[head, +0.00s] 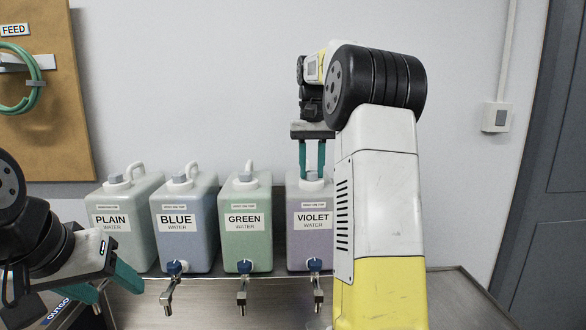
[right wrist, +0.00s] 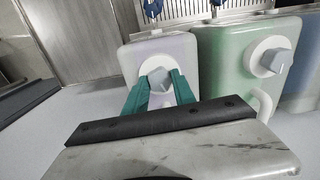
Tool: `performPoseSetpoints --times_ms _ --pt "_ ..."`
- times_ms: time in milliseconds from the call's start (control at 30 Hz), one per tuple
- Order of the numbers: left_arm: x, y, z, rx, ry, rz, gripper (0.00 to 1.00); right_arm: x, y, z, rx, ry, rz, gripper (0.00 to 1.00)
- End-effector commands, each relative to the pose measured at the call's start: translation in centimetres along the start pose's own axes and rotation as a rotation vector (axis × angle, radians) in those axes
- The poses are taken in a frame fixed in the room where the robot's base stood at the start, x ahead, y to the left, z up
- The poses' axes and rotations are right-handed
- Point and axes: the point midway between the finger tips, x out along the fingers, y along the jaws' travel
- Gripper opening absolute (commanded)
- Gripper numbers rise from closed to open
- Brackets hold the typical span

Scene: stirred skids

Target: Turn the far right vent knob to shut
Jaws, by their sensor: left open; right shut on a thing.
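The far right container is the violet water jug (head: 310,240), and its grey vent knob (right wrist: 159,79) sits on a white round cap on top. My right gripper (head: 312,174) reaches down over this jug from above. Its green fingers are shut on the knob, one on each side, as the right wrist view (right wrist: 160,88) shows. In the head view the fingers and my right arm hide part of the jug. My left gripper (head: 112,285) is open and empty at the lower left, in front of the plain water jug (head: 125,225).
The blue water jug (head: 187,235) and green water jug (head: 246,235) stand left of the violet one, with metal taps along the front. The green jug's vent knob (right wrist: 276,61) is close beside my right gripper. Bare counter (head: 455,295) lies to the right.

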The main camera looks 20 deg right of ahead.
Motion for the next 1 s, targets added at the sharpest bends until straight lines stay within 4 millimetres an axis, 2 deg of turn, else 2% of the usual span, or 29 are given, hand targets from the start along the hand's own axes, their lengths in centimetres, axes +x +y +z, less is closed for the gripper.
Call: performPoseSetpoints --times_ms 200,500,1000 --pt "0.00 0.00 0.00 0.000 0.000 0.000 0.58 -0.11 -0.22 -0.09 0.175 0.005 -0.003 0.00" --pt "0.00 0.00 0.00 0.000 0.000 0.000 0.58 -0.10 -0.24 -0.09 0.340 0.004 -0.003 0.00" --pt "0.00 0.00 0.00 0.000 0.000 0.000 0.58 -0.09 -0.32 -0.05 0.407 0.002 -0.005 0.00"
